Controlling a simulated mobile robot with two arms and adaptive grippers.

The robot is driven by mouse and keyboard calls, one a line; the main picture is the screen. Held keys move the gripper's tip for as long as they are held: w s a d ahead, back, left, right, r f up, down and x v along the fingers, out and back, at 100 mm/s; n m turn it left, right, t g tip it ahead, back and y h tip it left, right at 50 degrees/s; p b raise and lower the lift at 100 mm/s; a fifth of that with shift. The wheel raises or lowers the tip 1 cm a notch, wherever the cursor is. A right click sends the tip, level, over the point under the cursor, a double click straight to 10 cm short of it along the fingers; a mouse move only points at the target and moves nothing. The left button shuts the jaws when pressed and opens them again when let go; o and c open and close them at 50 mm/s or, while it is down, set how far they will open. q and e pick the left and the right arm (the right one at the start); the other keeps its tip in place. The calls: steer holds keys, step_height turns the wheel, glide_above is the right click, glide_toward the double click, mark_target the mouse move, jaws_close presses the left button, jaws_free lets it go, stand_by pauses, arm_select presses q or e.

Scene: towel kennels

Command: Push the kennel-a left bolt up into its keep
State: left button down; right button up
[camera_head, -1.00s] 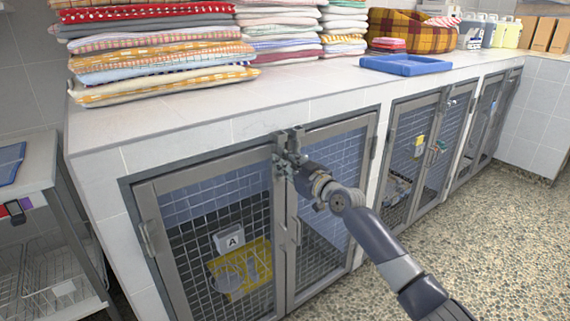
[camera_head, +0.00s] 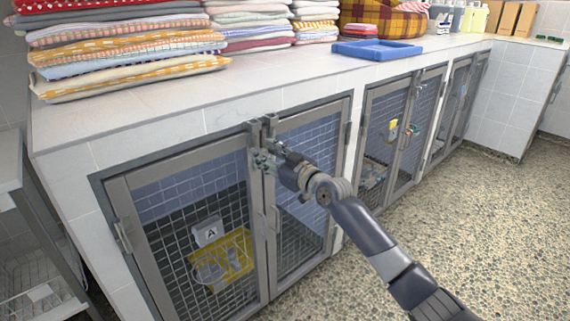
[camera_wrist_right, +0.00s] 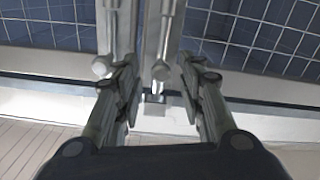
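Kennel-a (camera_head: 115,200) has two mesh doors and a white card lettered A (camera_head: 209,233) inside. Metal bolts and their keep (camera_head: 262,130) sit at the top where the doors meet. My right gripper (camera_head: 266,158) is at these bolts. In the right wrist view, its two fingers (camera_wrist_right: 158,78) stand apart, with one round bolt knob (camera_wrist_right: 161,71) between them. Another knob (camera_wrist_right: 102,68) is beside the picture-left finger. That view appears upside down, with the counter side low. Contact with the knob cannot be told. My left gripper is out of view.
Folded towels (camera_head: 130,45) are stacked on the tiled counter (camera_head: 150,105) above the kennels. A blue tray (camera_head: 376,50) lies farther along it. More mesh kennels (camera_head: 400,130) stand to the right. A shelf rack (camera_head: 35,250) is at the left. The speckled floor (camera_head: 470,210) is clear.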

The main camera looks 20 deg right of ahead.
steer(key=v, duration=0.9)
steer(key=shift+w+r, duration=0.1)
